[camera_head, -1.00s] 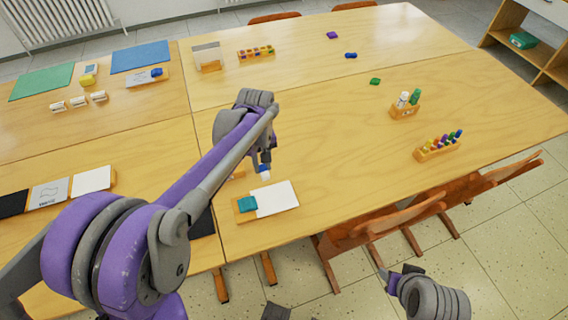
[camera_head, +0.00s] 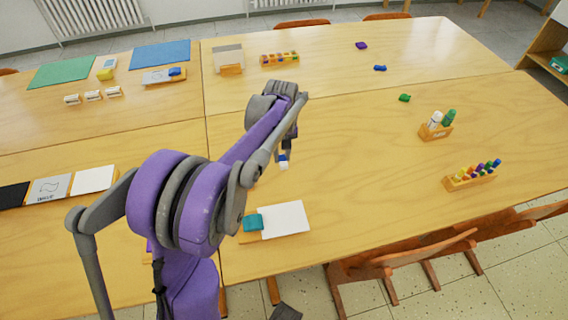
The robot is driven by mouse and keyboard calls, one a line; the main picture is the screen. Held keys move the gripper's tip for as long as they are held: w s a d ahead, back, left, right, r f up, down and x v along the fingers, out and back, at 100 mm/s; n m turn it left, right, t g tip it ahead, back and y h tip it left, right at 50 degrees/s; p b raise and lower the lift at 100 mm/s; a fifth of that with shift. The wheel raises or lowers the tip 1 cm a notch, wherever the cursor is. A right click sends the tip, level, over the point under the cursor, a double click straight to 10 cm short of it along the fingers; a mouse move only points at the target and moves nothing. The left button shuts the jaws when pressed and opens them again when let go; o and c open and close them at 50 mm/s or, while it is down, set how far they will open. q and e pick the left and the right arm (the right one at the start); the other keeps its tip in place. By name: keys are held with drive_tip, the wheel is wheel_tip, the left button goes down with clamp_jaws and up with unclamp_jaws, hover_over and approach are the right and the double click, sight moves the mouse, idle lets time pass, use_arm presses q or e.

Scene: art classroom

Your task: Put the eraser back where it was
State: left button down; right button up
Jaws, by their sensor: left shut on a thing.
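A small white and blue block, which looks like the eraser (camera_head: 283,164), is held in my left gripper (camera_head: 285,152). The gripper is shut on it and points down over the near table. The eraser looks to be above the tabletop, beyond a wooden board with a white sheet (camera_head: 285,219) and a teal block (camera_head: 253,222) on it. The exact height is hard to tell. My left arm hides part of the table to the left of the board. My right gripper is not in view.
A marker holder (camera_head: 436,135) and a rack of coloured pegs (camera_head: 470,181) stand at the right. Three small white items (camera_head: 93,95) lie at the far left near a green mat (camera_head: 62,72).

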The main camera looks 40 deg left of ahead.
sight(282, 157)
use_arm(q)
drive_tip(key=shift+f, duration=1.95)
drive_tip(key=shift+f+b, duration=0.15)
drive_tip(key=shift+b, duration=0.2)
drive_tip(key=c, duration=0.7)
unclamp_jaws()
drive_tip(key=shift+o, duration=0.2)
